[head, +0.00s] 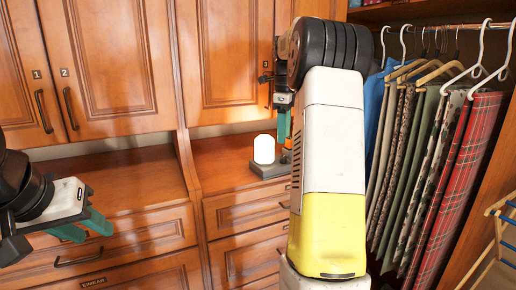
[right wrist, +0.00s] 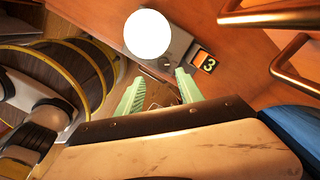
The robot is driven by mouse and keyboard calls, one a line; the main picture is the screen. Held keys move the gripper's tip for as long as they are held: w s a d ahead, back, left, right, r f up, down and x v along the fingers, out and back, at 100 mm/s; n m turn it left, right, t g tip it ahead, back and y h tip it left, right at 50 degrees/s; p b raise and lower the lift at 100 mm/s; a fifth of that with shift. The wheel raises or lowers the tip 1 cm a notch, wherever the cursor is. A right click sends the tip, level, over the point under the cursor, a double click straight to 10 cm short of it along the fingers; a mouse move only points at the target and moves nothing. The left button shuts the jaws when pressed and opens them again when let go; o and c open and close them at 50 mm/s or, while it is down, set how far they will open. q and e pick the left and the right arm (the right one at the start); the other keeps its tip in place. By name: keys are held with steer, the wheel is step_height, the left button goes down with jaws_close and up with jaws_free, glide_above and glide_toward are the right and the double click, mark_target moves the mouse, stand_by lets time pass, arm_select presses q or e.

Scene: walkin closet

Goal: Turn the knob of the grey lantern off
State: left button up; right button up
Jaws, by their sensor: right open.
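The grey lantern stands upright on the wooden counter, with a bright white glowing globe (head: 264,150) on a grey base (head: 268,170). In the right wrist view the lit globe (right wrist: 148,34) and grey base (right wrist: 181,42) are just beyond my fingertips. A small dark round part (right wrist: 165,63) on the base's near side looks like the knob. My right gripper (right wrist: 160,82) is open and empty, its fingers pointing toward that part; contact cannot be told. In the head view my right gripper (head: 285,128) is beside the lantern, partly hidden by my arm. My left gripper (head: 94,230) is open and empty at left.
Wooden cabinet doors (head: 110,60) rise behind the counter (head: 215,177), with drawers (head: 250,215) below. Clothes hang on a rail at right (head: 425,150). A plate marked 3 (right wrist: 204,60) and metal handles (right wrist: 275,17) are near the lantern in the right wrist view.

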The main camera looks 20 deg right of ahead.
mark_target(283, 157)
steer(key=shift+w+d+f, duration=0.2)
steer(key=shift+w+f, duration=0.05)
steer(key=shift+w, duration=0.1)
steer(key=shift+f+m, duration=0.3)
step_height(283, 157, down, 7)
steer(key=shift+r, duration=0.1)
jaws_close()
